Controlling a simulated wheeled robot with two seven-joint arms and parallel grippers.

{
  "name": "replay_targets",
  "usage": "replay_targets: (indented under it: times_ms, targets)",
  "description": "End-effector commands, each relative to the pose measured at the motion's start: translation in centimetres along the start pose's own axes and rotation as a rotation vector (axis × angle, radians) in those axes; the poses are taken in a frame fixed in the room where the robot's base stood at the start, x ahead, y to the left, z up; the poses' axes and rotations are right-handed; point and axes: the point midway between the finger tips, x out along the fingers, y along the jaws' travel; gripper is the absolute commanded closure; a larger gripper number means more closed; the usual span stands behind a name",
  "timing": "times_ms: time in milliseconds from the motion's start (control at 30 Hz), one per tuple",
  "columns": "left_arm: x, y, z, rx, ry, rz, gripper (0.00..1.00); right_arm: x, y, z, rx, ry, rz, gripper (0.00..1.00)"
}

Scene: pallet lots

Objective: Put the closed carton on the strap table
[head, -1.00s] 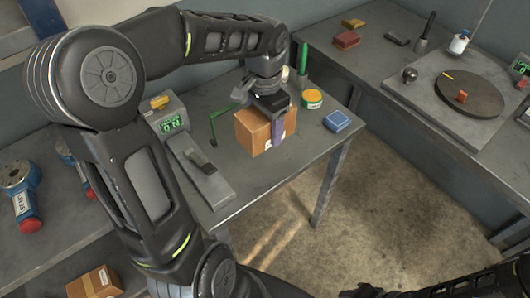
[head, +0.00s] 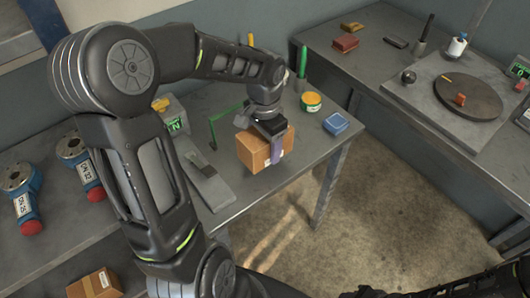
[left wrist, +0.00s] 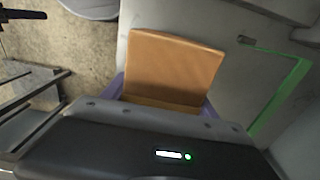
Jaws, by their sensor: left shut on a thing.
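The closed brown carton (head: 257,150) is in my left gripper (head: 270,140), whose purple-sided fingers are shut on it from above. It hangs over, or close to, the grey table (head: 225,192) in the middle of the head view; I cannot tell whether its base touches the top. In the left wrist view the carton (left wrist: 172,65) sits between the purple fingers, its flat face towards the camera. Part of my right arm shows dark at the bottom right of the head view; its fingers are not clear.
On the table stand a green bent bar (head: 226,118), a yellow-green tin (head: 311,102) and a blue box (head: 336,123). Another carton (head: 95,285) lies low left. A turntable (head: 455,98) is on the right bench.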

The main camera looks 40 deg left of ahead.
Motion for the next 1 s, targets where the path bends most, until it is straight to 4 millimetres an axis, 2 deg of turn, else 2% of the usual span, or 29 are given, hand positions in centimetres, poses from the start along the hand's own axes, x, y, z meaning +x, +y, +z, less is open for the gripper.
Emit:
replay_targets:
  times_ms: [133, 400, 800, 833, 1000]
  targets:
    - [0.4, 0.0, 0.0, 0.001, -0.001, 0.0, 1.0, 0.0, 0.0, 0.0, 0.0, 0.0, 0.0, 0.64]
    - [3.6, 0.0, 0.0, 0.001, 0.0, 0.001, 1.0, -0.1, -0.1, 0.0, 0.0, 0.0, 0.0, 0.64]
    - [4.1, 0.0, 0.0, 0.001, 0.001, 0.0, 1.0, 0.2, 0.1, 0.0, 0.0, 0.0, 0.0, 0.64]
    - [4.1, 0.0, 0.0, 0.001, 0.0, 0.001, 0.31, 0.2, 0.1, 0.0, 0.0, 0.0, 0.0, 0.64]
    - [4.0, 0.0, 0.0, 0.001, 0.0, 0.001, 0.17, 0.1, 0.0, 0.0, 0.0, 0.0, 0.0, 0.64]
